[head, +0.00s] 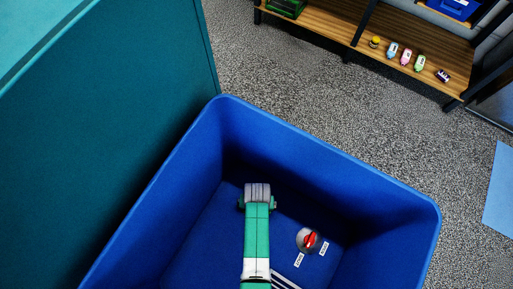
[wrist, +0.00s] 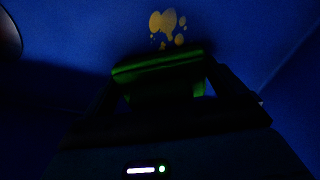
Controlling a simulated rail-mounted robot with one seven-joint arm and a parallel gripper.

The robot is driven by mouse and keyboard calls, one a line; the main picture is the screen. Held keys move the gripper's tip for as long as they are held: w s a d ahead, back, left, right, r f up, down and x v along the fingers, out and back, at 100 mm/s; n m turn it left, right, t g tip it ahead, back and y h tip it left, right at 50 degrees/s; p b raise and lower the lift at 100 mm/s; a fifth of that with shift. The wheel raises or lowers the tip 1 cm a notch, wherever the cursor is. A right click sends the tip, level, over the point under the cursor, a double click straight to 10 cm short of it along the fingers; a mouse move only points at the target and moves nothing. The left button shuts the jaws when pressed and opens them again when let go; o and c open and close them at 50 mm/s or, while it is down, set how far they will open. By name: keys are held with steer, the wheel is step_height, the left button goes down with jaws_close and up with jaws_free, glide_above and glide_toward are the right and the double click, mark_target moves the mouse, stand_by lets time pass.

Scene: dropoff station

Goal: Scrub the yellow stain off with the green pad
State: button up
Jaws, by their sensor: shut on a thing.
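The green pad (wrist: 158,76) is held between the two dark fingers of my gripper (wrist: 162,84) in the wrist view. The yellow stain (wrist: 166,24) is several blotches on a dark blue surface, just beyond the pad's far edge in the picture. A small blotch lies close to that edge. I cannot tell whether the pad touches the surface. In the head view my arm reaches down into a large blue bin (head: 330,163); the pad, the stain and my gripper's fingers are hidden there.
A round grey fitting with a red handle (head: 309,239) and small white labels sits inside the bin, right of my arm. A rounded dark object (wrist: 8,38) shows at the wrist view's left edge. A teal cabinet (head: 110,130) stands left; a wooden shelf (head: 335,27) holds small items behind.

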steer(key=shift+f+b, duration=0.35)
steer(key=shift+f, duration=0.05)
stand_by(0.8)
